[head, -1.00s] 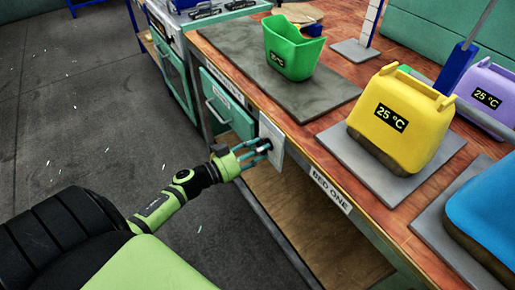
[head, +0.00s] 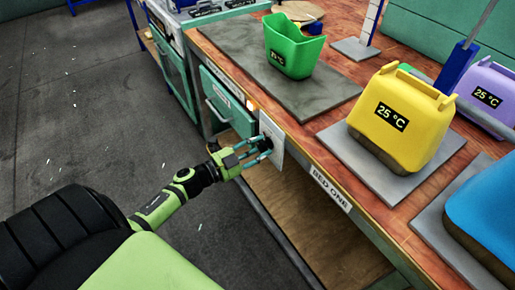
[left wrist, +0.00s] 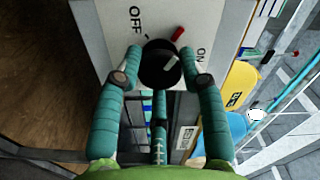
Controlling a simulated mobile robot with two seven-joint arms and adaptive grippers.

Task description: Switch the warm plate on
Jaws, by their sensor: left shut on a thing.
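My left gripper (head: 268,148) is at a pale switch panel (head: 272,134) on the bench front. In the left wrist view its teal fingers are shut on a round black knob (left wrist: 160,65). The panel (left wrist: 113,12) carries the words OFF, at upper left, and ON, at right. A white mark on the knob slants up and right, and a red bar (left wrist: 178,34) sits just above it. A small orange light (head: 251,105) glows on the bench edge beyond the panel. A grey slab (head: 285,70) bears a green bin (head: 292,48). I cannot tell which slab is the warm plate.
A yellow container (head: 410,120) reading 25 °C stands on a grey plate (head: 365,165). A purple container (head: 488,95) and a blue one (head: 490,205) are at the right. A BED ONE label (head: 330,190) is on the bench edge. A teal drawer (head: 228,105) sticks out nearby.

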